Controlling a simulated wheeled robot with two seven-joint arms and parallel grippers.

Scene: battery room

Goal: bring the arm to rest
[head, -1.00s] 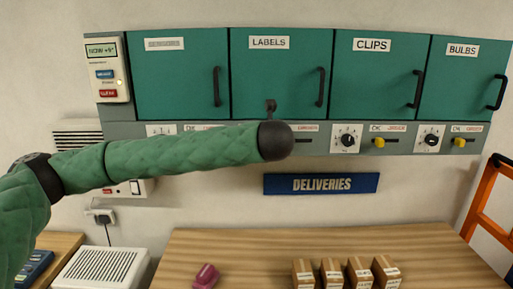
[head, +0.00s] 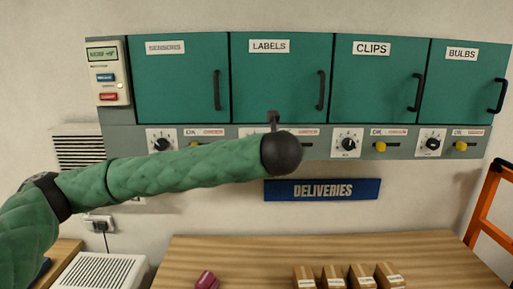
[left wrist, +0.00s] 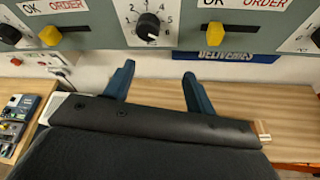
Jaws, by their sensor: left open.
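My left arm (head: 175,170), in green padded covering, reaches across the head view from the left and ends at a dark round wrist. A small dark part of my left gripper (head: 273,117) shows above that wrist, in front of the control strip below the LABELS door. In the left wrist view, the two blue fingers of the left gripper (left wrist: 158,74) are apart with nothing between them. A black dial (left wrist: 148,26) on a white numbered plate shows just above the fingertips; I cannot tell the gap between them. My right gripper is in neither view.
Teal cabinets (head: 280,85) hang above a grey strip (head: 310,148) with dials and yellow knobs. A blue DELIVERIES sign (head: 322,190) is below. Several small boxes (head: 334,277) and a pink object (head: 207,281) sit on the wooden table (head: 420,255). An orange frame (head: 485,205) stands right.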

